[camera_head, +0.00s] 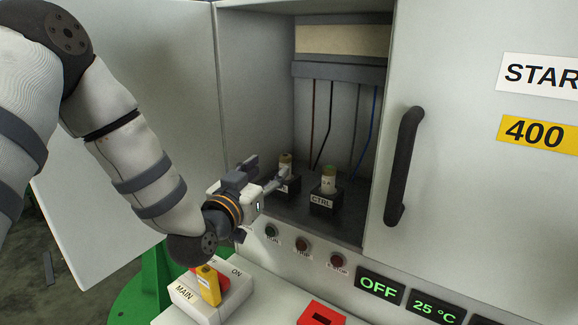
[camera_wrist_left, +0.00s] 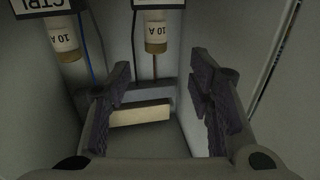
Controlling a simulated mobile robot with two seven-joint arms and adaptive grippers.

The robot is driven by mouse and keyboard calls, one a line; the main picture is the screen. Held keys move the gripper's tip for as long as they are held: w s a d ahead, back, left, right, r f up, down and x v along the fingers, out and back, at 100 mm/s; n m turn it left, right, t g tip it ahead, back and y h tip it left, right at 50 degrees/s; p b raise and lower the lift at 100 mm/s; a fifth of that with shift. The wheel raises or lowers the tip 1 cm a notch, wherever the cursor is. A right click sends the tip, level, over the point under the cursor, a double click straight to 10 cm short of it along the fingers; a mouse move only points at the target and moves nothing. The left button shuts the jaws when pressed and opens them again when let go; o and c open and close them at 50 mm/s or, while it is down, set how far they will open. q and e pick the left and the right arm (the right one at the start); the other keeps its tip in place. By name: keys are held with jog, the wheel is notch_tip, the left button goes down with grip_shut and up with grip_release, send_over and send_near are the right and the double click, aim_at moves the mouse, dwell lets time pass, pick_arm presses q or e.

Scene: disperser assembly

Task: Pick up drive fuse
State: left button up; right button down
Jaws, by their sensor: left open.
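The drive fuse (camera_head: 285,162), a pale cylinder, stands upright in the left black holder in the cabinet; my gripper partly hides its holder's label. In the left wrist view this fuse (camera_wrist_left: 155,35) appears upside down, with a brown cap and "10 A" marking. My left gripper (camera_head: 266,174) is open at the cabinet opening, pointing in toward this fuse. In the wrist view its fingers (camera_wrist_left: 158,80) are apart with nothing between them, and the fuse shows beyond them. My right gripper is not in view.
A second fuse (camera_head: 328,180) stands in the CTRL holder (camera_head: 321,204) just to the right. Wires hang behind. The open cabinet door (camera_head: 130,60) is at left and a black handle (camera_head: 404,165) at right. A yellow-handled MAIN switch (camera_head: 208,285) sits below my gripper.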

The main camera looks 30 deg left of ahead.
aim_at(283, 161)
pick_arm(q)
jog(key=w, duration=0.6)
jog(key=w+b, duration=0.1)
jog(key=w, duration=0.2)
jog(key=shift+f, duration=0.35)
jog(key=shift+s+r, duration=0.1)
jog(key=shift+c, duration=0.3)
grip_shut()
